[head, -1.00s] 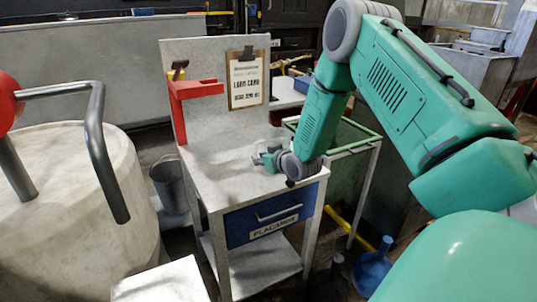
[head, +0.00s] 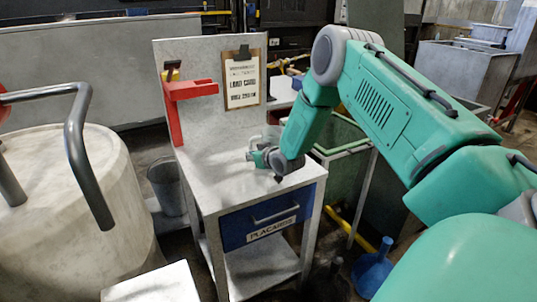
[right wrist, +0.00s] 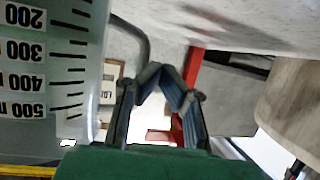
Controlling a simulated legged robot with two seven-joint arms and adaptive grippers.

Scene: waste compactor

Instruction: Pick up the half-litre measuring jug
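The measuring jug (right wrist: 50,70) is clear, with black volume marks up to 500 ml that appear upside down. It fills the left of the right wrist view, with its grey handle (right wrist: 147,45) beside my fingers. In the head view the jug (head: 271,133) is a small pale shape on the bench, mostly hidden behind my gripper. My right gripper (right wrist: 163,70) has its fingertips drawn together, with nothing seen between them. In the head view the right gripper (head: 256,156) is low over the bench top, close to the jug. My left gripper is not in view.
The grey bench (head: 222,180) has a blue drawer (head: 240,228), a red bracket (head: 175,108) and a clipboard (head: 242,82). A green-framed bin (head: 345,148) stands right of it. A pale drum (head: 65,215) with a bent handle stands left. The bench's front left is clear.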

